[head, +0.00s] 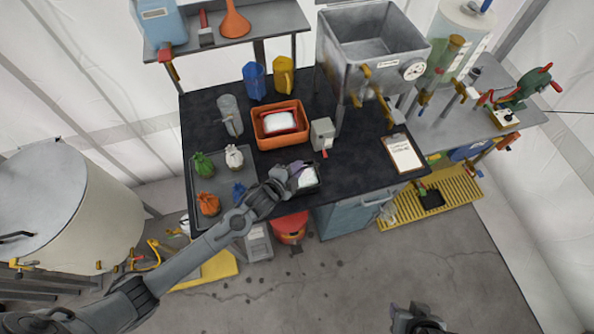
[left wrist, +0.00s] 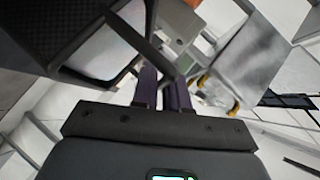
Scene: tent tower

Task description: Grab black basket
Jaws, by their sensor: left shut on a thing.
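The black basket (head: 309,190) is at the front edge of the dark worktable, with a pale item inside it. My left gripper (head: 291,172) is at the basket's left side and shut on its rim. In the left wrist view the two dark purple fingers (left wrist: 164,90) close around the basket's black rim (left wrist: 130,33). The arm and gripper hide part of the basket's left side. A dark part at the bottom edge of the head view looks like my right gripper (head: 416,318); its jaws are unclear.
An orange bin (head: 262,136) stands behind the basket, with a small grey box (head: 322,133) to its right. A grey tray (head: 225,208) with several small coloured bags lies to the left. A clipboard (head: 403,153) lies at the right; the table between is clear.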

